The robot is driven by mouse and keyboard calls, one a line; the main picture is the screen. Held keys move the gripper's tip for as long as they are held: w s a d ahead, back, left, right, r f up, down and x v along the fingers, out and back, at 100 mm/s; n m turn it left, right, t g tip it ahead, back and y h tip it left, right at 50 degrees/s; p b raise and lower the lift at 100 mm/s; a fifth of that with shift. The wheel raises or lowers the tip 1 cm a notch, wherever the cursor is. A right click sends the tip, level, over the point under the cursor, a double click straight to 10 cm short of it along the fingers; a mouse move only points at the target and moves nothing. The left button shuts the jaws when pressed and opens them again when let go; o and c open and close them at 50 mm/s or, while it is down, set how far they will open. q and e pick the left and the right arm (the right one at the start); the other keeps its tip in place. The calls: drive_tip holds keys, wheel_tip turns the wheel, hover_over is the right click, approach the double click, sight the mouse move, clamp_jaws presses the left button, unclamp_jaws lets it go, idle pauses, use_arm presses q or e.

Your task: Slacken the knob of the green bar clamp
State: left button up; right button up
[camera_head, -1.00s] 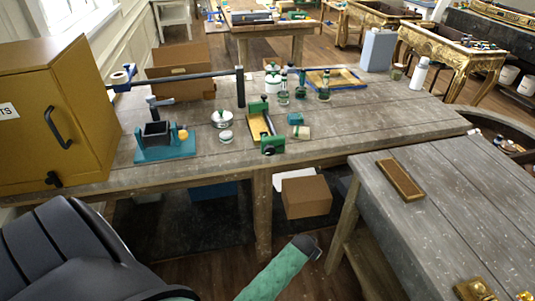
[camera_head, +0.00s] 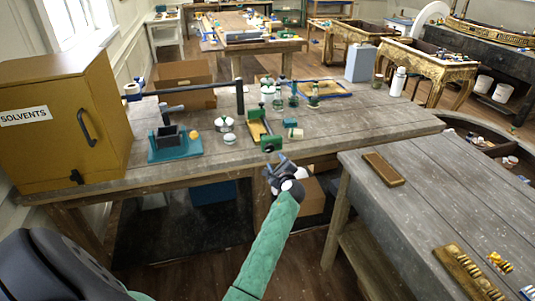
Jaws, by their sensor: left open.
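The green bar clamp (camera_head: 271,143) lies on the wooden bench near its front edge, in the middle of the head view. Its near green jaw faces me, with a small dark round part on it that looks like the knob. A yellowish bar or strip runs back beside it to the far green jaw (camera_head: 254,113). My left gripper (camera_head: 279,164) is open and empty, just in front of the bench edge and close below the near jaw. I cannot tell whether it touches the clamp. My right gripper is not in view.
A teal-based vise (camera_head: 174,151) and a yellow solvents cabinet (camera_head: 70,120) stand on the left. Jars (camera_head: 278,100) stand behind the clamp, and a small green block (camera_head: 291,122) is beside it. A grey plank table (camera_head: 420,190) is close on the right.

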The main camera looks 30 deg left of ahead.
sight(270, 149)
use_arm(q)
drive_tip(key=w+a+m, duration=0.1)
drive_tip(key=m, duration=0.2)
drive_tip(key=w+a+r+m+p, duration=0.1)
drive_tip(key=a+m, duration=0.1)
drive_tip(key=m, duration=0.1)
drive_tip(key=w+a+r+m+y+p, duration=0.1)
drive_tip(key=w+a+m, duration=0.1)
drive_tip(key=m, duration=0.1)
drive_tip(key=shift+a+m+t, duration=0.15)
drive_tip(key=shift+m+t, duration=0.15)
drive_tip(key=shift+w+a+f+p, duration=0.1)
drive_tip(key=shift+w+a+p, duration=0.15)
drive_tip(key=shift+a+p, duration=0.15)
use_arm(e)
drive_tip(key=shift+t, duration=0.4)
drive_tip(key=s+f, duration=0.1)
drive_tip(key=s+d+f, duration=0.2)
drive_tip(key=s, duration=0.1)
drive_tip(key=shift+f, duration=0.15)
use_arm(q)
drive_tip(key=c, duration=0.7)
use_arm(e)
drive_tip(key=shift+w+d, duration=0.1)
